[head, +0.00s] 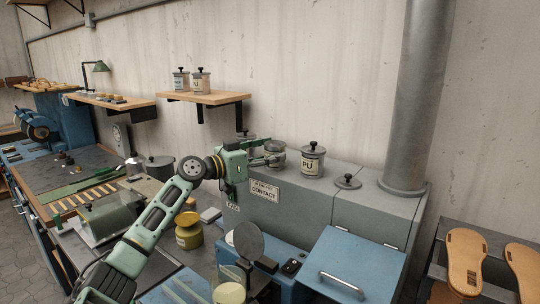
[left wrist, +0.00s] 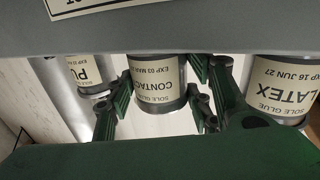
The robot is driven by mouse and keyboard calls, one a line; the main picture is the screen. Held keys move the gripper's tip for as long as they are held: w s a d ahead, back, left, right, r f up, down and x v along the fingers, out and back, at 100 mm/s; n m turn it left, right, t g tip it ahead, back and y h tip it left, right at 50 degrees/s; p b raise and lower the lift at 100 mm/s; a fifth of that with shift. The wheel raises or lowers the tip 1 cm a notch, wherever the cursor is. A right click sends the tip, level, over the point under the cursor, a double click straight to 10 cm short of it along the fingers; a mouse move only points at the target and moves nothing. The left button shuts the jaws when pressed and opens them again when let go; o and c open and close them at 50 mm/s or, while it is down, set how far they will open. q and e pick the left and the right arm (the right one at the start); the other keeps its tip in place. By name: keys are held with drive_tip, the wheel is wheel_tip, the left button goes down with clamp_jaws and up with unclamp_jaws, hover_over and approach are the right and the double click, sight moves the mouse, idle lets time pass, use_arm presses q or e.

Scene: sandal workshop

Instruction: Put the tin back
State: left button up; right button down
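The contact tin (head: 276,158) is a grey tin standing on the grey cabinet. No knobbed lid shows on it, and its base is hidden in the left wrist view. My left gripper (head: 268,157) reaches it from the left. In the left wrist view, which is upside down, its fingers lie against both sides of the tin (left wrist: 157,82), whose label reads CONTACT. A loose knobbed lid (head: 347,182) lies on the cabinet to the right. A plate reading CONTACT (head: 264,190) is on the cabinet front below the tin. My right gripper is not in view.
The lidded PU tin (head: 312,161) stands close right of the contact tin. The latex tin (left wrist: 283,88) stands on its other side. The cabinet (head: 330,200) meets a thick pipe (head: 418,100) at right. A wall shelf (head: 210,97) holds two tins.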

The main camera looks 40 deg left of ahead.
use_arm(q)
drive_tip(key=o, duration=0.3)
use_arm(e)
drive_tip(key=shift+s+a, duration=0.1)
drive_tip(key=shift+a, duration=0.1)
use_arm(q)
drive_tip(key=shift+r, duration=0.1)
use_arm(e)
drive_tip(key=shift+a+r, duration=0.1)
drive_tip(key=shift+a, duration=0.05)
use_arm(q)
drive_tip(key=shift+r+p, duration=0.2)
drive_tip(key=shift+p, duration=0.15)
drive_tip(key=shift+s+a+f+b, duration=0.15)
drive_tip(key=shift+s+f+b, duration=0.1)
drive_tip(key=shift+s+b, duration=0.3)
drive_tip(key=shift+s+a+f+b, duration=0.1)
drive_tip(key=shift+s+f+b, duration=0.1)
drive_tip(key=shift+s+b, duration=0.3)
drive_tip(key=shift+r+b+v, duration=0.15)
drive_tip(key=shift+b+v, duration=1.1)
drive_tip(key=shift+v, duration=1.25)
drive_tip(key=shift+r+b+v, duration=0.15)
drive_tip(key=shift+b+v, duration=1.1)
drive_tip(key=shift+v, duration=1.2)
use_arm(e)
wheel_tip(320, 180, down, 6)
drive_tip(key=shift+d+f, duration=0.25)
